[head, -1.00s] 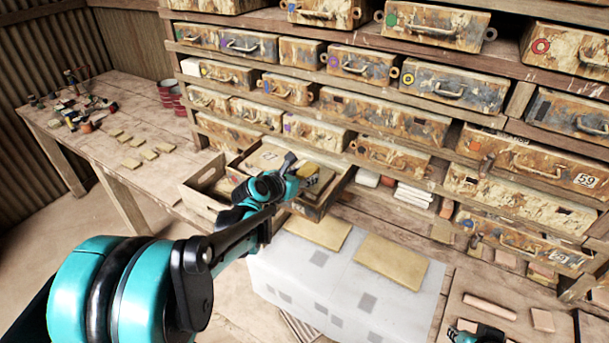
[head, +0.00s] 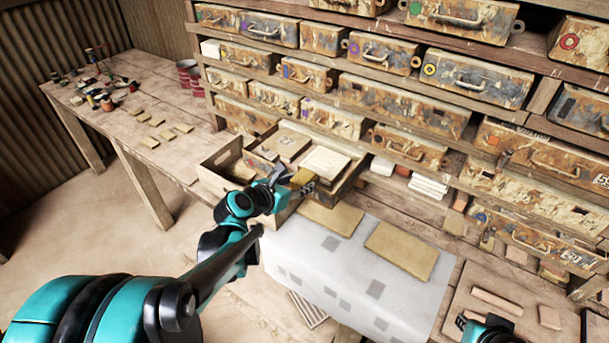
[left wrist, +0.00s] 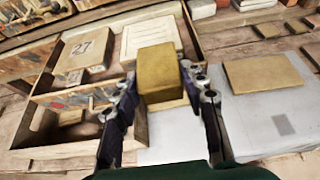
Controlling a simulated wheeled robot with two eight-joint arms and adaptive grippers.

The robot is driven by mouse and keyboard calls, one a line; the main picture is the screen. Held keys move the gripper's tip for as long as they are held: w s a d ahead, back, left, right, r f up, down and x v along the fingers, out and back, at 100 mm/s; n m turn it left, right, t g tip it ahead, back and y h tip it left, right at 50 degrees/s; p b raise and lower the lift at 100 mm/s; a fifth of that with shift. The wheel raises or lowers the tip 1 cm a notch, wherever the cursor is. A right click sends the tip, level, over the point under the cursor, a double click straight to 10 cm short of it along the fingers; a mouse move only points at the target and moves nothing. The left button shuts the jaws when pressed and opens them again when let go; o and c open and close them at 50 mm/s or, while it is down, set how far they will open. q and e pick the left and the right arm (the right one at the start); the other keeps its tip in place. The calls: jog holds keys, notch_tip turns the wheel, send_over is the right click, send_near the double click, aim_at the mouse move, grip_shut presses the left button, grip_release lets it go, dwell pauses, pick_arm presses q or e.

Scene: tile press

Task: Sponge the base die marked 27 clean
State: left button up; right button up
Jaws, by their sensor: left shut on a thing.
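The base die marked 27 (left wrist: 85,55) lies in the open drawer (left wrist: 75,97), a tan block with dark digits on top. In the head view it is the left block (head: 286,145) in the drawer. A paler block (left wrist: 151,37) with faint lines on its top lies to its right, also in the head view (head: 326,162). My left gripper (left wrist: 158,92) is shut on a yellow-brown sponge (left wrist: 158,68), near the drawer's front right, clear of the 27 die. It also shows in the head view (head: 293,182). My right gripper (head: 487,328) is partly visible at the bottom right edge.
A pale cloth (head: 350,270) with grey squares covers the bench before the drawer. Two tan slabs (head: 332,218) (head: 402,250) lie on it. The drawer rack (head: 400,105) rises behind. A side table (head: 125,100) at the left holds small tools and several tiles.

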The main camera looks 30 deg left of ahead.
pick_arm(q)
jog(key=s, duration=0.4)
jog(key=s+p, duration=0.1)
jog(key=s, duration=0.1)
jog(key=shift+a, duration=0.4)
pick_arm(e)
jog(key=shift+r, duration=0.65)
